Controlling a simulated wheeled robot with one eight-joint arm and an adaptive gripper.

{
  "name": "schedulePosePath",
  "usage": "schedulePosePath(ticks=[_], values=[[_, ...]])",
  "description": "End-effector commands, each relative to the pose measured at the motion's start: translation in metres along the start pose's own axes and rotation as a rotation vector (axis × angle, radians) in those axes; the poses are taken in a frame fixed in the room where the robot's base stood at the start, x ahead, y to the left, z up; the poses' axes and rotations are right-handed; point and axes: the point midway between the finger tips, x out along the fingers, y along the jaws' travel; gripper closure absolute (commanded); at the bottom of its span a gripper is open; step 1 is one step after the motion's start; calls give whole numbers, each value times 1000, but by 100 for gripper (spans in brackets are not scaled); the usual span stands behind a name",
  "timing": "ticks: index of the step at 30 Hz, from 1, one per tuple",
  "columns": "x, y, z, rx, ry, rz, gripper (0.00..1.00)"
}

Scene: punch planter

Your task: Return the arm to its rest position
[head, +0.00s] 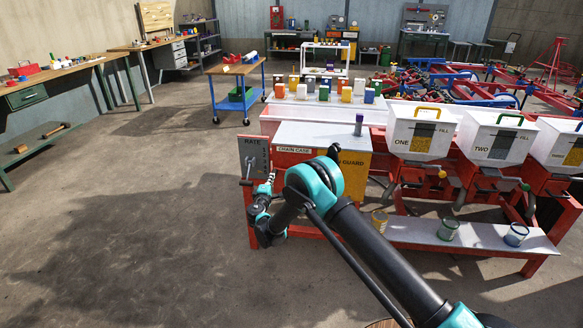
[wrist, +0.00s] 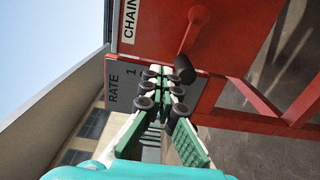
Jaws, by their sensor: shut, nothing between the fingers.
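My gripper (head: 269,180) is at the end of my black and teal arm, in front of the red machine's left end, close to the grey RATE plate (head: 254,155). In the wrist view my gripper (wrist: 162,76) has its green and white fingers together, with nothing held. The RATE plate (wrist: 119,84) also shows there, just behind and left of the fingertips. A crank with a dark knob (wrist: 184,70) hangs on the red panel, just right of the fingertips. I cannot tell whether the fingers touch it. My arm is stretched forward and bent at the elbow.
The red machine (head: 297,235) carries white hoppers (head: 421,131) and a low shelf (head: 470,236) with several small cans. A white case top (head: 322,134) holds a purple-capped bottle (head: 358,124). Workbenches line the left wall. The floor (head: 130,235) on the left is clear.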

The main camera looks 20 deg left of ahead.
Motion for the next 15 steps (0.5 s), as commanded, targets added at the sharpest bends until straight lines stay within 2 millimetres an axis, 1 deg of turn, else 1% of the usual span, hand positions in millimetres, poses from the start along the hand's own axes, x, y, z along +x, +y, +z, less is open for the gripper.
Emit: schedulePosePath(ticks=[4,15], values=[[-6,0,1,0,-1,0,100],[-6,0,0,0,-1,0,100]])
